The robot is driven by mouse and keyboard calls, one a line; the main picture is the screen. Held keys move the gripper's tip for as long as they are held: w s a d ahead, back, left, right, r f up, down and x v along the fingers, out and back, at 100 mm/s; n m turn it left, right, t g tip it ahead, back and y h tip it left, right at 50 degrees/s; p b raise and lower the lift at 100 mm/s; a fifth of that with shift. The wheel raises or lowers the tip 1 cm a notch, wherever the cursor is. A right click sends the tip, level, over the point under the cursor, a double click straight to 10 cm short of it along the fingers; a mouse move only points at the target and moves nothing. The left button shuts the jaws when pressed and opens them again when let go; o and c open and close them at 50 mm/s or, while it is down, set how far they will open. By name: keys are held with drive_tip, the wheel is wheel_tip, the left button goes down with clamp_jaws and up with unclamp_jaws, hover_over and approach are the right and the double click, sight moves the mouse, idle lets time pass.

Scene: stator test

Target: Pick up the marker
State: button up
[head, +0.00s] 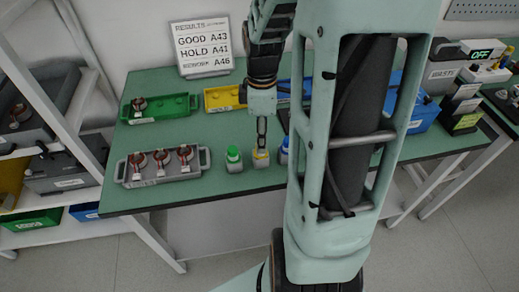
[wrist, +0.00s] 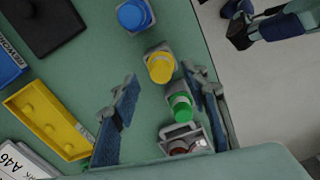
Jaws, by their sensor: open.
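Three marker-like items with coloured caps stand in a row in small grey holders near the table's front edge: green (head: 233,154), yellow (head: 260,154) and blue (head: 285,144). I cannot tell which one is the marker in question. My gripper (head: 262,136) points down just above the yellow one. In the wrist view its open fingers (wrist: 160,74) lie either side of the yellow cap (wrist: 160,68), with the green cap (wrist: 180,107) nearer the palm and the blue cap (wrist: 134,16) beyond the tips. Nothing is held. My arm partly hides the blue one in the head view.
A grey tray (head: 133,182) with several copper-wound parts stands left of the row. Behind are a green tray (head: 173,107) and a yellow tray (head: 216,100). A sign (head: 201,48) stands at the back. A blue bin (head: 425,116) is at right. The green table (head: 200,133) is bare between them.

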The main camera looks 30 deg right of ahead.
wheel_tip(320, 180, down, 4)
drive_tip(key=shift+a+f, duration=0.1)
drive_tip(key=shift+f, duration=0.05)
drive_tip(key=shift+c, duration=0.7)
clamp_jaws()
